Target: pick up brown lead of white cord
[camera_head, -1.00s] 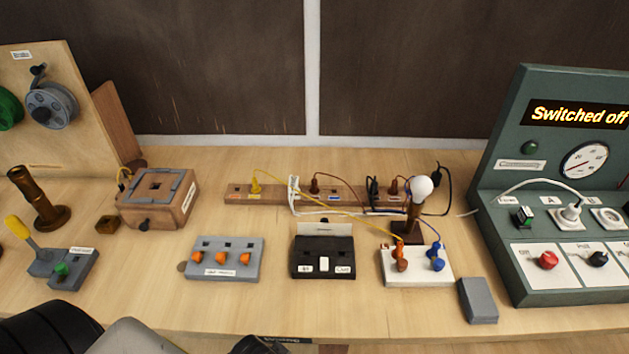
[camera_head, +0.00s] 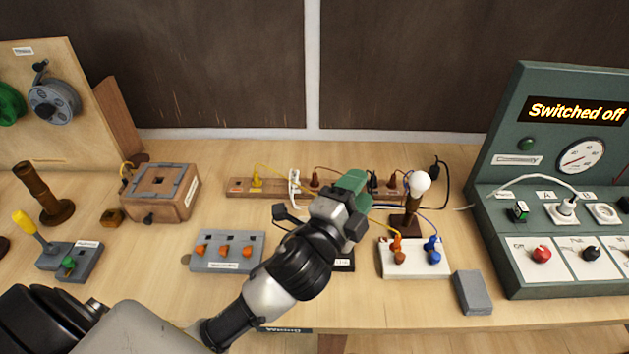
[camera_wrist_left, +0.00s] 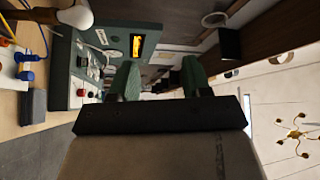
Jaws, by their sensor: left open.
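A wooden rail (camera_head: 240,190) lies at the back of the bench and holds several leads. A white cord end (camera_head: 294,182) stands at its left part. A brown lead (camera_head: 315,178) stands on the rail just right of it, and another brown lead (camera_head: 393,181) stands further right. I cannot tell which belongs to the white cord. My left gripper (camera_head: 350,190) has green fingers, is open, and hovers in front of the rail between these leads, hiding part of it. In the left wrist view its fingers (camera_wrist_left: 160,80) are apart with nothing between them.
A lamp bulb (camera_head: 420,184) on a brown stand rises right of my gripper. A white terminal block (camera_head: 413,270) and a grey block (camera_head: 472,292) lie in front. A grey terminal block (camera_head: 227,262) lies left of my arm. The green panel (camera_head: 510,245) stands right.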

